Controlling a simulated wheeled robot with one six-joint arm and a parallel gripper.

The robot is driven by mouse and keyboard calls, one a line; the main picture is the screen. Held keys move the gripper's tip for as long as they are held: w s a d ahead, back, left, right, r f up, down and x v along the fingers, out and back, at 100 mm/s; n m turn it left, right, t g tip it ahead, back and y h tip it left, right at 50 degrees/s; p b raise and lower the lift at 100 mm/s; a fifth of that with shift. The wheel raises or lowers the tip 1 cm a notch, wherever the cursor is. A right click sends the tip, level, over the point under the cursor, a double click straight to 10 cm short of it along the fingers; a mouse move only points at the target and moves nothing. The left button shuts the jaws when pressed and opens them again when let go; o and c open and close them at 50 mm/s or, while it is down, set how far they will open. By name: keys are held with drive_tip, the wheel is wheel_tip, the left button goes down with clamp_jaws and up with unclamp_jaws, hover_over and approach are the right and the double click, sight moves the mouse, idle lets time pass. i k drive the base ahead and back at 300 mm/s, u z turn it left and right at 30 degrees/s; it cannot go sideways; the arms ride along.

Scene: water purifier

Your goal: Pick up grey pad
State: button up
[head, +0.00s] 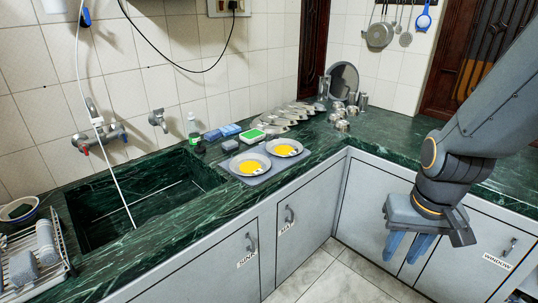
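A small dark grey pad (230,145) lies on the green marble counter, just behind the left plate and right of the sink. A blue-grey mat (262,178) also lies there under two plates. My gripper (405,249) hangs at the right, pointing down in front of the cabinet doors, well away from the pad. Its two blue fingers are apart with nothing visible between them.
Two plates with yellow contents (250,164) sit close to the pad. Blue sponges (222,132), a green and white sponge (251,136) and a bottle (194,130) crowd behind it. The sink (140,205) is at left. Metal cups (342,125) stand in the corner.

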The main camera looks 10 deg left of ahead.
sight(231, 146)
drive_tip(key=u, duration=0.1)
drive_tip(key=k, duration=0.3)
drive_tip(key=z, duration=0.85)
drive_tip(key=i, duration=1.55)
drive_tip(key=u, duration=0.7)
drive_tip(key=i, duration=0.85)
drive_tip(key=u, duration=1.45)
drive_tip(key=i, duration=0.55)
drive_tip(key=u, duration=0.4)
